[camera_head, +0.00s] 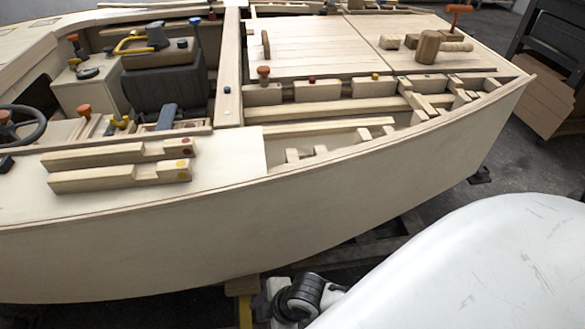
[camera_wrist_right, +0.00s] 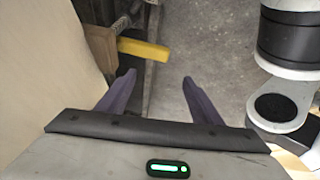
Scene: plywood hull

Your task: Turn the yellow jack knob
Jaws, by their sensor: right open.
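A yellow bar (camera_wrist_right: 143,49) sticks out from a wooden block (camera_wrist_right: 101,43) beside the hull in the right wrist view. A yellow upright part (camera_head: 245,312) shows under the hull at the bottom of the head view, below a wooden block (camera_head: 242,287). I cannot tell whether either is the jack knob or part of the jack. My right gripper (camera_wrist_right: 158,80) is open, with nothing between its purple fingers. The yellow bar lies beyond the fingertips, a little to the left, apart from them. My left gripper is not in view.
The pale plywood hull (camera_head: 330,215) crosses the head view, and its side (camera_wrist_right: 45,70) fills the left of the wrist view. Dark support beams (camera_head: 375,243) lie under it. Bare grey floor (camera_wrist_right: 205,45) shows beyond the right gripper. Wooden blocks (camera_head: 120,178) lie on the deck.

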